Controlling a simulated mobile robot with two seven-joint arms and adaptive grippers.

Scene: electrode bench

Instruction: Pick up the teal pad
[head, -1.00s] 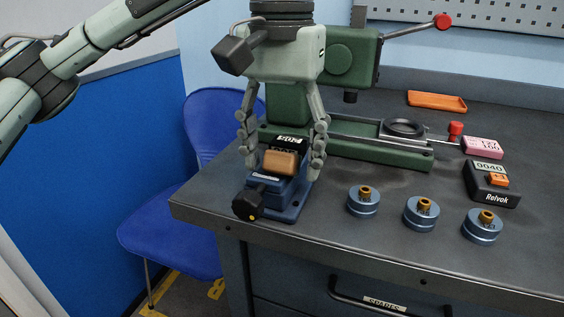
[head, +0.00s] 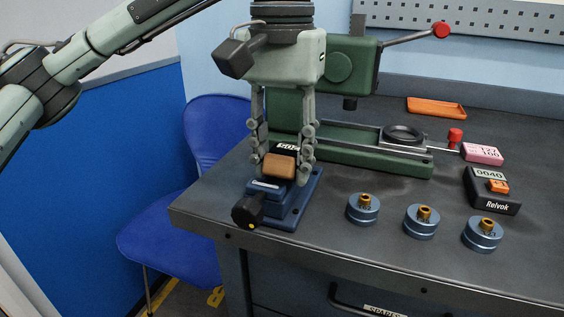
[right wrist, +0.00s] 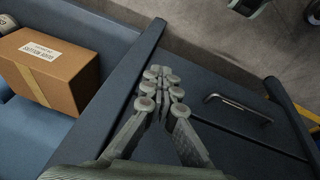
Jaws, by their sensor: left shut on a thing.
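I see no teal pad in either view. My left gripper (head: 283,174) comes straight down over the blue device (head: 303,197) at the left front of the bench. Its fingers are closed in on both sides of a brown block (head: 280,166) on top of that device. A black display (head: 287,148) shows just behind the block, partly hidden by the fingers. In the right wrist view, my right gripper (right wrist: 161,76) has its fingertips together with nothing seen between them.
Three blue round pieces with brass tops (head: 421,221) stand in front. A black Relvok box (head: 491,192), a pink block (head: 482,153) and an orange tray (head: 437,107) lie right. A green machine (head: 370,160) stands behind. The right wrist view shows a cardboard box (right wrist: 47,70) and hex key (right wrist: 238,107).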

